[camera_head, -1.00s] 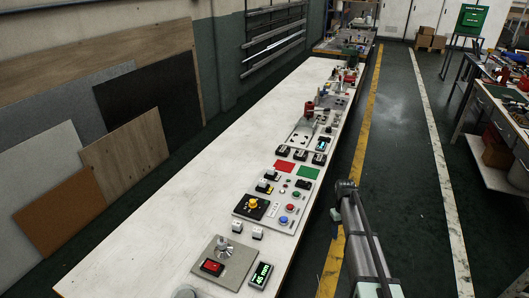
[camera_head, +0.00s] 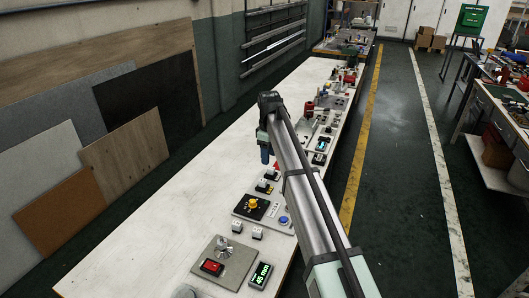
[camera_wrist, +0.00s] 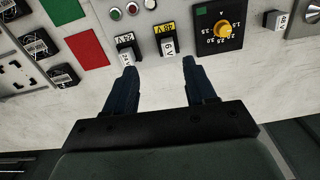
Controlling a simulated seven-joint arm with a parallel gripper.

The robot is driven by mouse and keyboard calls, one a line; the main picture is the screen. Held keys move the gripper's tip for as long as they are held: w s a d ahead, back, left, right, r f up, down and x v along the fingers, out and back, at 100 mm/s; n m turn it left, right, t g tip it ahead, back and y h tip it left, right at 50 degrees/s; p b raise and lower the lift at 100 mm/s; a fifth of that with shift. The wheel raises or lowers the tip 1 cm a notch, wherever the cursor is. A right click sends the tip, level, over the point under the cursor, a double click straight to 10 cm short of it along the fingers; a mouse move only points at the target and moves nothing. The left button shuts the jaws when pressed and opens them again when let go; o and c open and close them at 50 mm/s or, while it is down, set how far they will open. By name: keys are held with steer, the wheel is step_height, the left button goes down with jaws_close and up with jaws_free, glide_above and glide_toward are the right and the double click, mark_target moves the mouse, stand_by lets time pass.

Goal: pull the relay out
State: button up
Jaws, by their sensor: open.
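My gripper (camera_wrist: 159,72) is open and empty in the wrist view, its two dark blue fingers apart. In the head view my gripper (camera_head: 265,153) points down above the bench panel. A small block marked 6V (camera_wrist: 168,46), with a yellow label behind it, stands just beyond the fingertips, nearer the right finger. A similar block with a white label (camera_wrist: 125,55) stands by the left fingertip. Several black blocks with white-marked tops (camera_wrist: 62,75) lie further left. I cannot tell which block is the relay. My arm hides part of the panel in the head view.
A yellow rotary knob on a black plate (camera_wrist: 224,30) is right of the 6V block. A red pad (camera_wrist: 88,49) and coloured buttons (camera_wrist: 116,13) are at the left. A red switch (camera_head: 212,266) and a green-lit display (camera_head: 261,275) are nearer. The bench's left side (camera_head: 170,220) is clear.

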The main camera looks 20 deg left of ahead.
mark_target(264, 180)
steer(key=shift+n, duration=0.3)
steer(key=f, duration=0.4)
steer(key=a+f, duration=0.1)
steer(key=f, duration=0.3)
steer(key=s+f, duration=0.1)
steer(key=f, duration=0.3)
steer(key=shift+a+f, duration=0.2)
steer(key=shift+f, duration=0.2)
steer(key=shift+c, duration=0.4)
jaws_close()
